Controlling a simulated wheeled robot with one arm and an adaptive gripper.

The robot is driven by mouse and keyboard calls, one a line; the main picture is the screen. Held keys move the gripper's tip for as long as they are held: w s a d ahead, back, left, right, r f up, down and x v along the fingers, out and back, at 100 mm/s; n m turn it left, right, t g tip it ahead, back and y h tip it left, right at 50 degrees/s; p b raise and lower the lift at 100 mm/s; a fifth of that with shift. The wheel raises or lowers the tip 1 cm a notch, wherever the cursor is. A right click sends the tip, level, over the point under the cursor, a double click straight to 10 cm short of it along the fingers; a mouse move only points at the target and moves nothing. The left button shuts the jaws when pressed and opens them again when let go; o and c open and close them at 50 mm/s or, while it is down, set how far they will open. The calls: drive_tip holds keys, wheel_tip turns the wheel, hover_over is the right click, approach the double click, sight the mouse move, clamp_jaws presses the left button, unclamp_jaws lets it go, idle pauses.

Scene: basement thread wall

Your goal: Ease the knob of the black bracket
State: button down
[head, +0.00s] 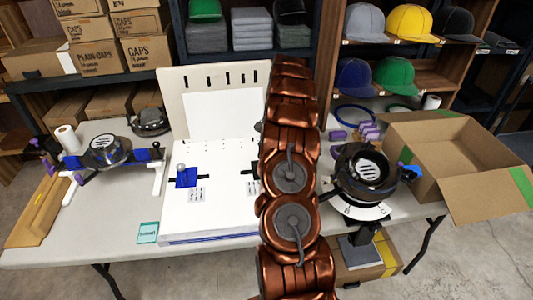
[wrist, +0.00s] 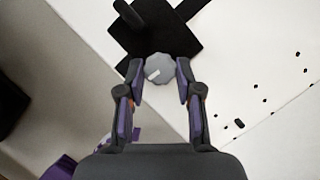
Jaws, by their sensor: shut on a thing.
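In the wrist view, my gripper (wrist: 159,72) has its two fingers on either side of a round grey knob (wrist: 158,67) and is shut on it. The knob has a scalloped rim and a white pointer mark, slanted toward the lower left. It sits at the edge of the black bracket (wrist: 172,36), a flat dark cross-like piece with a dark post, on a white board. In the head view, the black bracket (head: 249,173) shows only as a small part left of my arm. My arm hides the knob and my gripper there.
The white board (head: 216,212) lies on the table, with a blue bracket (head: 186,177) on its left. A black round machine (head: 362,170) and an open cardboard box (head: 425,150) stand on the right. A teal tag (head: 148,233) lies at the front edge.

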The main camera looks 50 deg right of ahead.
drive_tip(key=shift+w, duration=0.1)
drive_tip(key=c, duration=1)
unclamp_jaws()
drive_tip(key=shift+c, duration=0.2)
drive_tip(key=v, duration=0.7)
drive_tip(key=shift+r, duration=0.25)
